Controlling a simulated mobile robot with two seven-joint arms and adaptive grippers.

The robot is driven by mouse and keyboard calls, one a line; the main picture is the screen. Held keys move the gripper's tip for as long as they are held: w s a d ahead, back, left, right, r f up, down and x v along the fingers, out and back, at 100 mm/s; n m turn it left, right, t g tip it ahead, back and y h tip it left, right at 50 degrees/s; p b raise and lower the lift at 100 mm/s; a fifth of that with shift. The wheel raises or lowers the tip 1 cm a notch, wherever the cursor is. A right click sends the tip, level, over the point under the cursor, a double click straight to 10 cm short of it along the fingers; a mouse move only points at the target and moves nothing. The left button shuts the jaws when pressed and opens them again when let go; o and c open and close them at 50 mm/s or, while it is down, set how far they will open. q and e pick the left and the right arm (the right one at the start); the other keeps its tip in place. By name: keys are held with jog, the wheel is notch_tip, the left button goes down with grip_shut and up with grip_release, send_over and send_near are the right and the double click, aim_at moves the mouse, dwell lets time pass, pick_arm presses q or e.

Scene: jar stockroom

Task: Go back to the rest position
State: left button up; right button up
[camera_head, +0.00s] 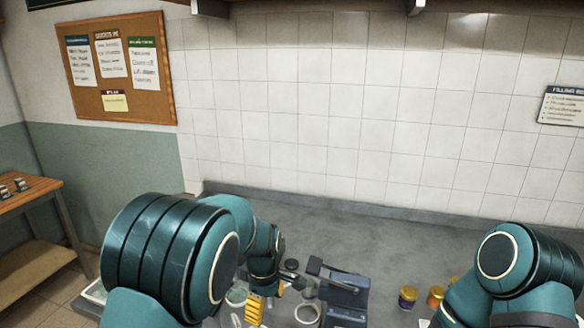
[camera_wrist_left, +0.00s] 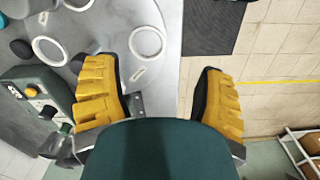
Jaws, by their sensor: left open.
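My left gripper (camera_head: 266,302) is low over the grey counter (camera_head: 390,240) in the head view, partly hidden by my left arm. In the left wrist view its two yellow fingers stand wide apart, and the left gripper (camera_wrist_left: 154,78) is open with nothing between the fingers. Below it lie the counter's edge and the floor. My right arm comes in at the lower right of the head view. Its gripper is out of the picture.
A grey-blue device (camera_head: 345,292) and a white ring (camera_head: 307,314) stand close right of the left gripper. Small jars with a purple label (camera_head: 408,297) and an orange one (camera_head: 435,296) stand near my right arm. The counter's back is clear. A wooden table (camera_head: 30,196) is at the left.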

pick_arm(q)
jog(key=s+a+f+m+h+b, duration=0.1)
jog(key=s+a+f+m+b, duration=0.1)
jog(key=f, duration=0.6)
jog(key=s+a+f+m+b, duration=0.1)
jog(key=s+a+f, duration=0.1)
jog(key=f, duration=0.5)
jog(key=s+f+m+t+h+b, duration=0.2)
jog(key=s+f+m+b, duration=0.3)
jog(key=s+f, duration=0.8)
jog(key=s+m+h, duration=0.1)
jog(key=s+m, duration=0.1)
jog(key=s, duration=0.1)
jog(key=shift+m, duration=0.3)
pick_arm(e)
notch_tip(320, 180, down, 10)
jog(key=shift+a+r, duration=0.15)
jog(key=shift+a, duration=0.1)
